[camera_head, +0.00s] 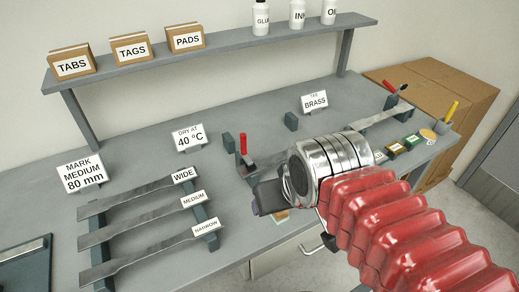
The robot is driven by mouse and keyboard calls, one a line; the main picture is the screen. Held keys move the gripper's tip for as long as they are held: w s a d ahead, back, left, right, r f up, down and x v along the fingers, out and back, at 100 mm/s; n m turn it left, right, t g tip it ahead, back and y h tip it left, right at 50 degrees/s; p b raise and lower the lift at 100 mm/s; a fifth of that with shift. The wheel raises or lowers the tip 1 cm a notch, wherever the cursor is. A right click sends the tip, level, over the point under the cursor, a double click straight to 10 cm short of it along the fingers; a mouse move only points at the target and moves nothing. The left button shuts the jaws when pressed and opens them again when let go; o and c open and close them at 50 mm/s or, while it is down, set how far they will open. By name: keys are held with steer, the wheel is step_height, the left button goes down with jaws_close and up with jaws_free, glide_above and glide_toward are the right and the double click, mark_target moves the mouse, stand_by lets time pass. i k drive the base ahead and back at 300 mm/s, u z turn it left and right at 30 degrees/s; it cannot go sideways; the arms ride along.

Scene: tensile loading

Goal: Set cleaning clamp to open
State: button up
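A clamp with an upright red lever (243,144) stands on the bench just left of my wrist. A second clamp with a red-tipped lever (389,87) stands at the right end of the bench, beside a metal strip (385,118). Neither carries a readable label, so I cannot tell which is the cleaning clamp. My gripper (264,199) is dark and points left, below and in front of the near red lever, apparently not touching it. The gap between my fingers cannot be made out.
Metal strips marked WIDE, MEDIUM and NARROW lie on a rack (207,215) at left. Signs reading 40 °C (189,138) and BRASS (315,102) stand behind. A shelf (215,45) holds boxes and bottles.

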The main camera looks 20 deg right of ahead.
mark_target(250, 167)
steer(key=u, duration=0.1)
steer(key=i, duration=0.4)
steer(key=u, duration=0.7)
